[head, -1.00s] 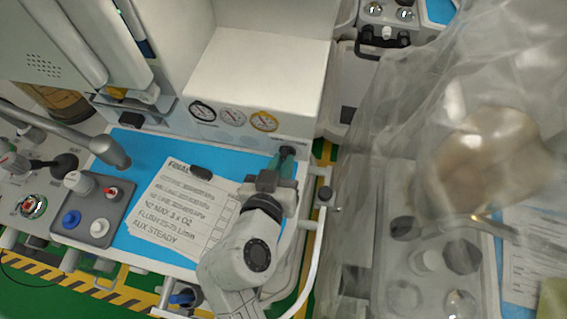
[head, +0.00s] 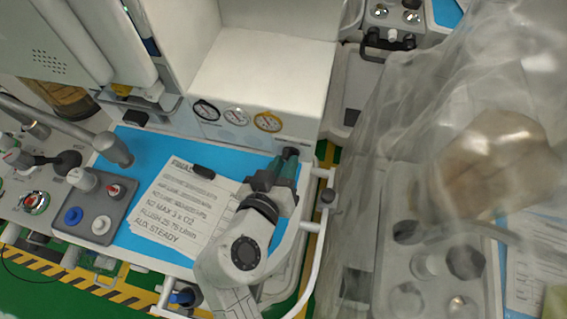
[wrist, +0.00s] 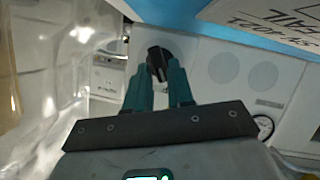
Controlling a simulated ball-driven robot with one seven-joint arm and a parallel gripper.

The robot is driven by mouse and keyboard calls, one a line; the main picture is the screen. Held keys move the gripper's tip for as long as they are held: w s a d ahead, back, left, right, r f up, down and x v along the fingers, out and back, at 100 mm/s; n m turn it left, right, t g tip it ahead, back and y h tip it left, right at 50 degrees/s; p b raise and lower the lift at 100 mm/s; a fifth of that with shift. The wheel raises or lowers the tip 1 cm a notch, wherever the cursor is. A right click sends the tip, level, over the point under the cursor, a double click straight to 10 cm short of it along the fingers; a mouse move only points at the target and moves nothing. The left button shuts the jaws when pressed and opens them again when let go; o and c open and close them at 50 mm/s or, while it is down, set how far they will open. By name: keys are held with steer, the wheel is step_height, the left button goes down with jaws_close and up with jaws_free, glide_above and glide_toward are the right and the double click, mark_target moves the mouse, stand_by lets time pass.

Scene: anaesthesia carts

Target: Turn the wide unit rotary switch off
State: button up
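The black rotary switch (wrist: 157,60) sits on the light front panel of the wide unit (head: 262,75). In the wrist view its knob shows between the tips of my teal gripper fingers (wrist: 160,72), which look closed against its two sides. In the head view my gripper (head: 287,168) is at the right end of the panel, below the gauges, with the dark switch (head: 291,152) just at its tips. The knob's pointer and any markings around it are too small or hidden to read.
Gauges (head: 237,116) line the panel left of my gripper. A printed sheet (head: 185,210) lies on the blue worktop (head: 140,150). A metal rail (head: 318,225) runs along the right side. Clear plastic sheeting (head: 400,120) hangs over another cart at the right.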

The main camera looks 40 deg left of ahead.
steer(key=o, duration=0.3)
steer(key=v, duration=1)
steer(key=shift+s+d+r+b, duration=0.2)
steer(key=shift+s+b, duration=0.15)
steer(key=shift+b, duration=0.05)
